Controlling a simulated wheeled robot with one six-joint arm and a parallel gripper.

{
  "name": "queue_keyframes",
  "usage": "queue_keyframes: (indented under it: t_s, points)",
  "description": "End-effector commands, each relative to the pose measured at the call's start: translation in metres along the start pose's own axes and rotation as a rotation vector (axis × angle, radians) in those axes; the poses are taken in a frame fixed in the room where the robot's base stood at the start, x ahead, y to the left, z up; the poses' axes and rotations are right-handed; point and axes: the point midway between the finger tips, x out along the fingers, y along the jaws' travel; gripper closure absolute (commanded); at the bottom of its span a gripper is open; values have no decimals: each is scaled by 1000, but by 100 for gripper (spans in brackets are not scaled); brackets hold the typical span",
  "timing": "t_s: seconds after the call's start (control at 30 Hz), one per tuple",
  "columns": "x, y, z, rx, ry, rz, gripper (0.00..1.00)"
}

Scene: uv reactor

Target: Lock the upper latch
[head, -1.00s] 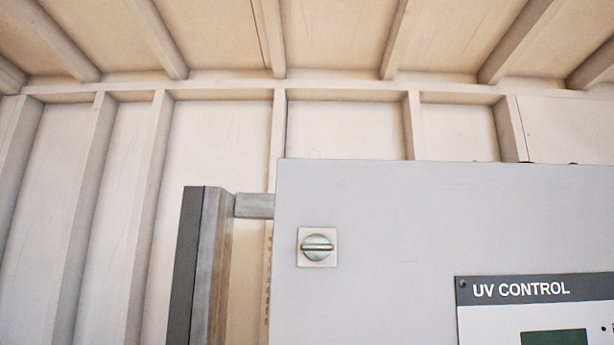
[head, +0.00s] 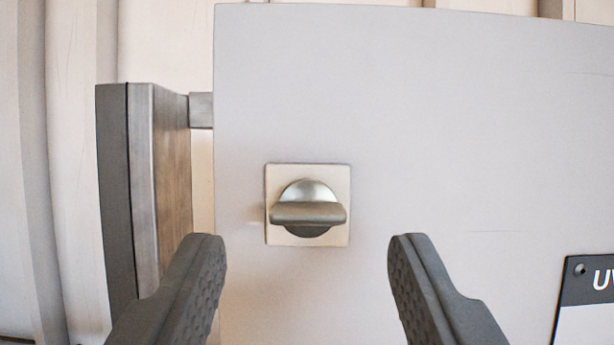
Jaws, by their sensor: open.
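The upper latch (head: 308,213) is a round metal knob with a horizontal grip bar. It sits on a square pale plate (head: 279,179) near the left edge of a grey cabinet door (head: 430,130). My gripper (head: 307,245) is open and empty. Its two dark textured fingers stand in the lower part of the view, one to the left and one to the right of the latch and lower than it in the picture. Neither finger appears to touch the latch.
An upright post (head: 145,190) with a dark outer face stands left of the door, joined near the top by a short grey bar (head: 201,110). A UV control panel (head: 590,290) is at the lower right. A ribbed pale wall (head: 70,60) lies behind.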

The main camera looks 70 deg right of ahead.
Motion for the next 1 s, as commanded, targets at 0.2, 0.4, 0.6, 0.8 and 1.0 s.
queue_keyframes:
  t_s: [0.2,0.4,0.6,0.8,1.0]
  points:
    - [20,0,0,0,-1,1,51]
    - [24,0,0,0,-1,0,51]
    - [24,0,0,0,-1,0,57]
    - [24,0,0,0,0,-1,96]
    - [24,0,0,-6,0,-3,96]
